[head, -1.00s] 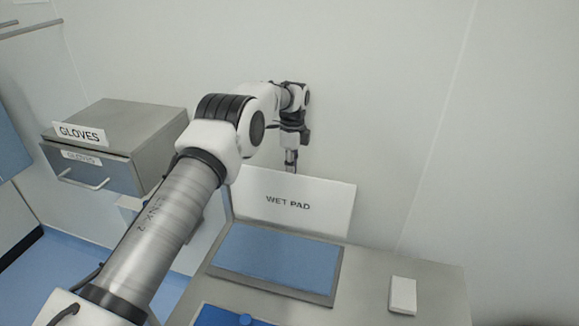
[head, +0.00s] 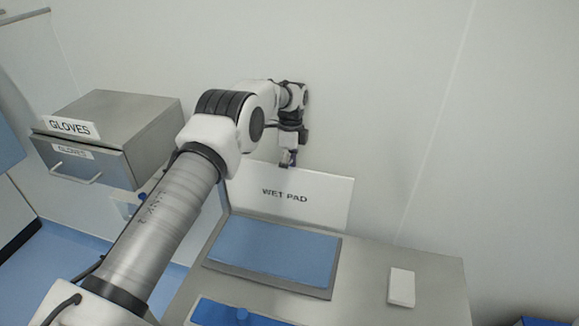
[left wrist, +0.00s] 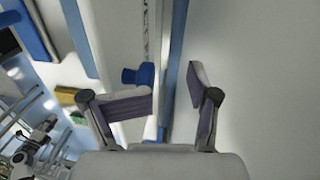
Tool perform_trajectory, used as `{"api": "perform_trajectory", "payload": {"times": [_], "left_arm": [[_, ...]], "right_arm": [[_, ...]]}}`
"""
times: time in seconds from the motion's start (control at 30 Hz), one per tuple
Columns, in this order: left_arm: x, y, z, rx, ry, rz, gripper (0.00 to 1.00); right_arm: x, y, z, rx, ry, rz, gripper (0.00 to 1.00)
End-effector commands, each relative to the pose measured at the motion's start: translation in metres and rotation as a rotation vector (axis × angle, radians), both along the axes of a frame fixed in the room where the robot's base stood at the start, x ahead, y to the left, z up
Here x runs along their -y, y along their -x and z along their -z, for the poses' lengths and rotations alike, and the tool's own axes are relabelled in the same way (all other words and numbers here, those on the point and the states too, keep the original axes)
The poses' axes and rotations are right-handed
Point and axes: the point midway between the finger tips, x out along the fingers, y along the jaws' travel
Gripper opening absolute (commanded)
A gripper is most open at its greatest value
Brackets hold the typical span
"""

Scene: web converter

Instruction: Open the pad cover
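The pad cover (head: 250,197) is a white panel marked WET PAD. It stands up, leaning back near the wall, behind a flat blue pad (head: 275,248). My left gripper (head: 289,162) is at the cover's top edge, right of its middle. Whether it touches the cover is too small to tell. In the left wrist view my left gripper (left wrist: 173,84) has its two fingers apart, with a visible gap and nothing clearly held between them. My right gripper is not in view.
A grey GLOVES drawer box (head: 140,120) stands at the left. A small white block (head: 401,287) lies on the grey counter (head: 430,275) at the right.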

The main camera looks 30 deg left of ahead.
Motion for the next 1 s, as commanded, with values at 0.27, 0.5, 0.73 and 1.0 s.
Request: {"api": "perform_trajectory", "payload": {"times": [0.27, 0.5, 0.73, 1.0], "left_arm": [[-0.001, 0.001, 0.001, -0.002, 0.000, 0.000, 0.56], [-0.001, -0.003, -0.025, 0.002, -0.001, 0.000, 0.56], [-0.001, -0.009, -0.067, 0.002, -0.003, 0.000, 0.56], [-0.001, -0.009, -0.075, 0.000, -0.002, 0.000, 0.56]], "right_arm": [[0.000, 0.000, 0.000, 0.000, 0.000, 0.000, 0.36], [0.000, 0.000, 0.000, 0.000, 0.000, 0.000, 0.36], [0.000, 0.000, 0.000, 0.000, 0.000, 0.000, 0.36], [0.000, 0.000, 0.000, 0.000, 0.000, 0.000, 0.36]]}}
